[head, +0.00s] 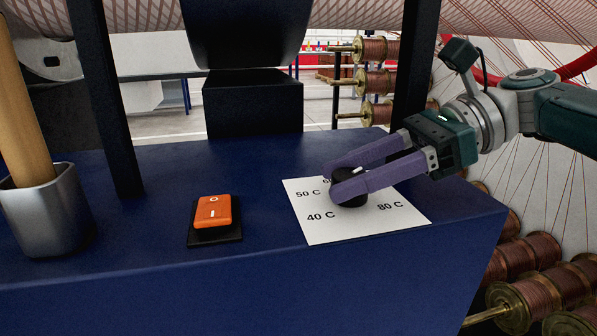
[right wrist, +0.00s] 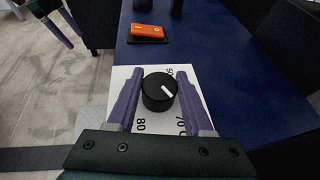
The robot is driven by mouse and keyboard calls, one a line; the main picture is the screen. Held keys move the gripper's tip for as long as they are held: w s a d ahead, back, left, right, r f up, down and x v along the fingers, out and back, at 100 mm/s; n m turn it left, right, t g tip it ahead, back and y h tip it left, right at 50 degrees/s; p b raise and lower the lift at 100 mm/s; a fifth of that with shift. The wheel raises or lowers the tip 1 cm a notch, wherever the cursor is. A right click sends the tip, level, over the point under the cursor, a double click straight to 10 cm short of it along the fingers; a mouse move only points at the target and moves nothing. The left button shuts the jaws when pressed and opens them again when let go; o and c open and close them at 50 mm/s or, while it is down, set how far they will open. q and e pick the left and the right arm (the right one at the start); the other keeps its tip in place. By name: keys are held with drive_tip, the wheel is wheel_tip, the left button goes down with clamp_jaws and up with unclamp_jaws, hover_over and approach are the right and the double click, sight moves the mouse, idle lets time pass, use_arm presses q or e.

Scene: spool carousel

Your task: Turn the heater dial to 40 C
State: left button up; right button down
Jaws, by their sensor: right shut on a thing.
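The black heater dial (head: 351,197) stands on a white card (head: 316,233) printed with temperatures. My right gripper (head: 340,181) is shut on the dial, with a purple finger on each side; the wrist view shows the grip around the dial (right wrist: 158,98). A white pointer mark sits on top of the dial. In the head view it is on the dial's far side, turned away from the 40 C label (head: 320,216). The label near the pointer is hidden by a finger. My left gripper (right wrist: 66,28) is at the top left of the wrist view, fingers apart and empty.
An orange switch (head: 213,211) on a black base lies left of the card on the blue table (head: 270,262). A metal cup (head: 46,216) with a wooden rod stands farther left. Black posts rise from the table's back. Copper spools (head: 540,290) are at the right.

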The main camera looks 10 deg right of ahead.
drive_tip(key=shift+c, duration=1.5)
unclamp_jaws()
